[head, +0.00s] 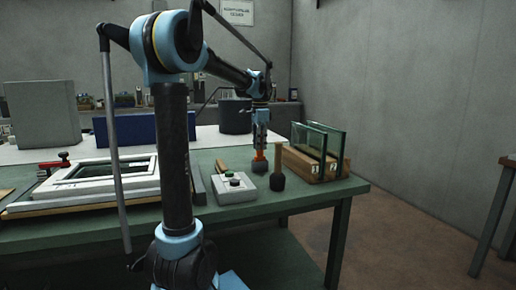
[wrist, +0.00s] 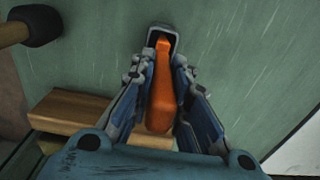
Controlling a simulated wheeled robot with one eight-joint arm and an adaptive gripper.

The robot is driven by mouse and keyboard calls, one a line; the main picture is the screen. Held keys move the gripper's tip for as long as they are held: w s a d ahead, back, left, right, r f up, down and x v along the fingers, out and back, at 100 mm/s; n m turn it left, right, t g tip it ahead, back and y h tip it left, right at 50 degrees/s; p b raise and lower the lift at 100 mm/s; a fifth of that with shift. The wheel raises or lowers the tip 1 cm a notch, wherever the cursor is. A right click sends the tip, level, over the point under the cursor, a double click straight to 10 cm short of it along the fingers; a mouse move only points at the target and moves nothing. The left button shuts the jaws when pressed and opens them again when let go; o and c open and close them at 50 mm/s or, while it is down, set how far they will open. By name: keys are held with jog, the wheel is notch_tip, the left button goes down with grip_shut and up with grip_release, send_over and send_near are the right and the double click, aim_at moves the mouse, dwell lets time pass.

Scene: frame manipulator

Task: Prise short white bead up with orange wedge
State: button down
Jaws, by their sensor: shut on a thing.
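My gripper (head: 261,140) is shut on the orange wedge (wrist: 162,95) at the right part of the green table. In the wrist view the wedge lies between the two blue fingers. In the head view the orange of the wedge (head: 260,155) shows just below the fingers, with a dark piece (head: 259,167) under it. The white frame (head: 110,178) lies flat on a wooden base at the left of the table, well away from my gripper. My own arm stands in front of part of the table. I cannot tell the short white bead apart from the rest of the frame.
A mallet with a dark head (head: 277,182) stands right of my gripper. A wooden rack (head: 316,168) holds upright glass panes (head: 333,141) further right. A blue block (head: 146,128) stands behind the frame.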

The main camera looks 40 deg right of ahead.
jog(key=shift+r, duration=2.8)
